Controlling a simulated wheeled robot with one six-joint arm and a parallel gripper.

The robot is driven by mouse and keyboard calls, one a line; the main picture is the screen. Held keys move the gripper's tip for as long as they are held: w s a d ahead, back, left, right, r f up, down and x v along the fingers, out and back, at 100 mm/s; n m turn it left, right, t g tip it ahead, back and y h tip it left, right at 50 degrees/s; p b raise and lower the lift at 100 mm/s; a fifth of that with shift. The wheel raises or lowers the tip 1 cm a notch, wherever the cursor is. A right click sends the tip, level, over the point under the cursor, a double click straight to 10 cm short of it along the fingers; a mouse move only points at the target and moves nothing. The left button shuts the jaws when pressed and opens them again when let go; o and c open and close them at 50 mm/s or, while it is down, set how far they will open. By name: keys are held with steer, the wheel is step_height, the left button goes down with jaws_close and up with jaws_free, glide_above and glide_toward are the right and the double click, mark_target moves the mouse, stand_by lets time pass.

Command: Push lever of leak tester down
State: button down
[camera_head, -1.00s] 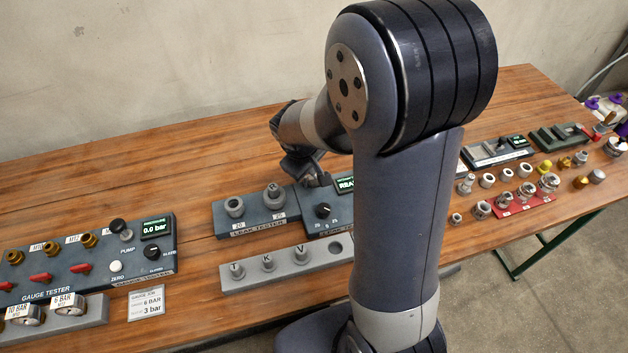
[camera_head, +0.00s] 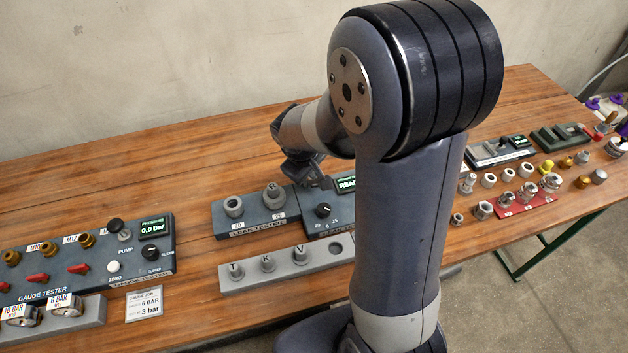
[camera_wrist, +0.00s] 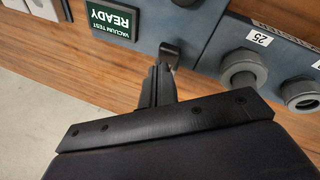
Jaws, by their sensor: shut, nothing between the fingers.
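The leak tester is a blue-grey unit. Its left block (camera_head: 226,222) bears two grey fittings, with 20 and 25 labels in front. Its control part has a black knob (camera_head: 323,210) and a lit display (camera_head: 347,183), partly hidden by my arm. In the wrist view the display (camera_wrist: 113,19) reads VACUUM TEST READY. A dark lever (camera_wrist: 169,52) stands on the panel edge beside it. My gripper (camera_wrist: 162,72) is shut and empty, with its fingertips right at the lever; I cannot tell whether they touch. In the head view my gripper (camera_head: 316,182) is over the tester's back edge, and the lever is hidden.
A grey block (camera_head: 225,278) marked T, K and V lies in front of the tester. The gauge tester (camera_head: 128,275) is at the left. Several loose fittings and a red tray (camera_head: 510,208) lie to the right. The wooden table behind the tester is clear.

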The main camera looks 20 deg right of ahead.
steer(key=shift+s+f+b, duration=0.3)
steer(key=shift+f+b, duration=0.2)
steer(key=shift+f, duration=0.05)
steer(key=shift+s+f+b, duration=0.25)
steer(key=shift+f+b, duration=0.2)
steer(key=shift+f, duration=0.05)
stand_by(0.9)
steer(key=shift+r, duration=0.1)
stand_by(0.4)
steer(key=shift+w+r+p, duration=0.4)
steer(key=shift+r+p, duration=0.2)
steer(key=shift+r, duration=0.1)
steer(key=shift+w+r+p, duration=0.4)
steer(key=shift+r+p, duration=0.15)
steer(key=shift+r, duration=0.15)
steer(key=r+p, duration=0.1)
steer(key=w+r+p, duration=0.1)
steer(key=r, duration=0.1)
steer(key=w+r+p, duration=0.1)
steer(key=p, duration=0.1)
steer(key=shift+w+r, duration=0.15)
steer(key=shift+r, duration=0.05)
steer(key=shift+f, duration=0.1)
